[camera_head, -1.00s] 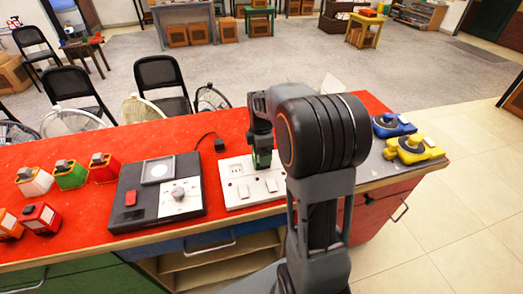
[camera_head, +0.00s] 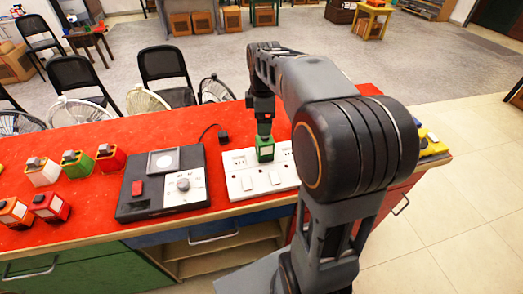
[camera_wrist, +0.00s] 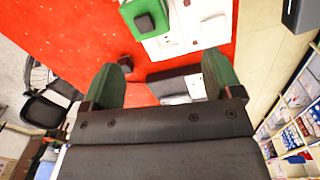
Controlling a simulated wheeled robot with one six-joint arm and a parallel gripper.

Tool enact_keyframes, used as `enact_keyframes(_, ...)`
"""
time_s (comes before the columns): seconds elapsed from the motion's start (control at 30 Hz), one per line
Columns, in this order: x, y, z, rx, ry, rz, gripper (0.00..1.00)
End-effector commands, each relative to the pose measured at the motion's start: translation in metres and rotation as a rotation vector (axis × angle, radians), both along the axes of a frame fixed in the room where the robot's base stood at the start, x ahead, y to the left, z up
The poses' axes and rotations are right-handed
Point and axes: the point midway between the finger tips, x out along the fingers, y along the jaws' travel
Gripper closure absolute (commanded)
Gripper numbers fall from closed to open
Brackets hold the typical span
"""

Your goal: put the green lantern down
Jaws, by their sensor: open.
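A green lantern (camera_head: 265,154) stands upright on the white panel (camera_head: 236,189), towards its back edge, just below my gripper (camera_head: 263,122). In the wrist view the green lantern (camera_wrist: 147,19) is at the top edge, beyond my fingertips and partly cut off. My gripper (camera_wrist: 166,78) is open, its two green-tipped fingers wide apart with nothing between them. Another green lantern (camera_head: 78,166) stands at the left of the red table (camera_head: 110,142).
A dark device (camera_head: 138,209) with a dial lies left of the white panel. White, red and orange lanterns stand at the left, and a yellow one (camera_head: 430,146) at the right. A small black plug (camera_head: 223,137) lies behind the panel.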

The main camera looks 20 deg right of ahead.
Motion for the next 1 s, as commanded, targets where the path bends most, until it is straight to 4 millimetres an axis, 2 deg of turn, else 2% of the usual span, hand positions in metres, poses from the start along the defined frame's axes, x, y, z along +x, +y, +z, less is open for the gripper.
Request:
enact_keyframes(0.2,-0.06,0.042,-0.013,0.035,-0.107,-0.476,0.15)
enact_keyframes(0.4,-0.108,0.067,-0.038,0.115,-0.181,-0.88,0.15)
enact_keyframes(0.5,-0.125,0.074,-0.049,0.152,-0.2,-1.022,0.15)
enact_keyframes(0.7,-0.14,0.079,-0.061,0.195,-0.214,-1.167,0.15)
enact_keyframes(1.0,-0.142,0.08,-0.062,0.199,-0.214,-1.184,0.15)
